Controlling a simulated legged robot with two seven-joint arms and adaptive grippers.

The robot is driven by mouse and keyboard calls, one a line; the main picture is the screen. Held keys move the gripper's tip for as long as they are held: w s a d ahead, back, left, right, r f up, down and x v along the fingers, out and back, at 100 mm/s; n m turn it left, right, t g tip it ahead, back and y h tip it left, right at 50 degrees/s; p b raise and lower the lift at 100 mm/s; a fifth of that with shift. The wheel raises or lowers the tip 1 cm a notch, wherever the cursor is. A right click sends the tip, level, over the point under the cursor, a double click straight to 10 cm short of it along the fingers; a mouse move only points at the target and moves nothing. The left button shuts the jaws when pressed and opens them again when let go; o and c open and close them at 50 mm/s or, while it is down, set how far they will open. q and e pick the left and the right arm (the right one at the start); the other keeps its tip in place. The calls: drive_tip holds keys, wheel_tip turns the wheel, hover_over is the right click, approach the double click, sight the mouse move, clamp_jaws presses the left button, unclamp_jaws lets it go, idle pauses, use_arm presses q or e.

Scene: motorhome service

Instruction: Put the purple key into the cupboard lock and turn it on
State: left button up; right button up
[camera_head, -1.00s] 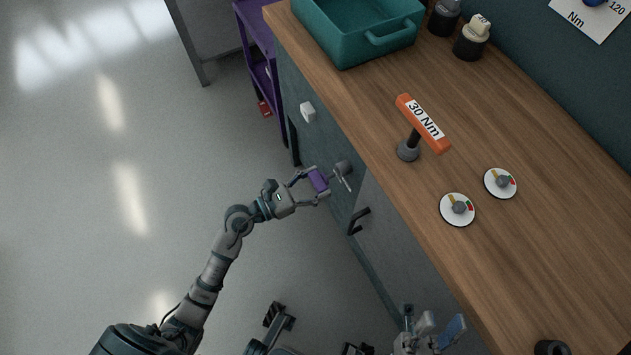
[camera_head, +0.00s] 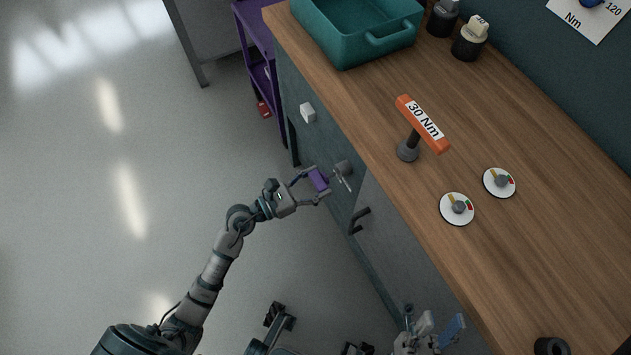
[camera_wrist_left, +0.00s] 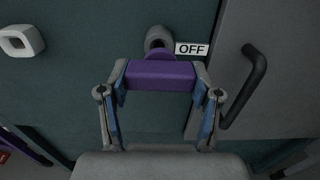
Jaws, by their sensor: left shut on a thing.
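My left gripper (camera_head: 317,189) is shut on the purple key (camera_head: 319,180), with one finger on each end of its bar. In the left wrist view the purple key (camera_wrist_left: 160,75) lies level across the fingers, just below the grey round cupboard lock (camera_wrist_left: 158,38). The lock (camera_head: 342,168) sticks out from the teal cupboard front. An OFF label (camera_wrist_left: 190,49) is beside it. The key's far end is hidden, so I cannot tell whether it is in the lock. My right gripper (camera_head: 438,330) is low in the head view, partly cut off; its opening is unclear.
A black door handle (camera_head: 358,221) stands out right of the lock, and a white knob (camera_head: 307,112) is to its left. The wooden worktop (camera_head: 560,200) above holds a teal bin (camera_head: 350,45), an orange 30 Nm tool (camera_head: 422,118) and two dials. The floor beside the cupboard is open.

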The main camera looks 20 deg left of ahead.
sight(329, 176)
use_arm(q)
drive_tip(key=shift+w+d, duration=0.15)
drive_tip(key=shift+w, duration=0.05)
drive_tip(key=shift+p+x, duration=0.45)
drive_tip(key=shift+x, duration=1.1)
drive_tip(key=o, duration=1.2)
drive_tip(key=v, duration=1.2)
drive_tip(key=shift+f, duration=0.1)
